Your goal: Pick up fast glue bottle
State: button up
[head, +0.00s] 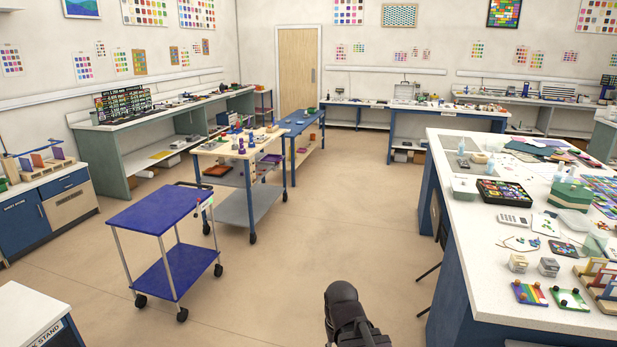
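I cannot make out which thing is the fast glue bottle. Small pale-blue bottles (461,147) stand on the white-topped table (455,225) at the right, too small to read any label. Only a dark part of my own arm shows at the bottom centre, over the floor and left of that table. The fingers of my gripper are not in view, so I cannot see whether they hold anything.
A blue two-shelf cart (163,211) stands at the left, with a wooden-topped cart (222,149) behind it. The floor (285,270) between them and the right table is clear. Benches line the walls. A black tray of coloured glass (503,191) lies on the right table.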

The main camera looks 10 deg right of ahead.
aim_at(461, 149)
jog(key=u, duration=0.05)
jog(key=i, duration=2.55)
jog(key=z, duration=0.6)
jog(key=i, duration=0.75)
jog(key=z, duration=0.85)
jog(key=i, duration=1)
jog(key=z, duration=0.45)
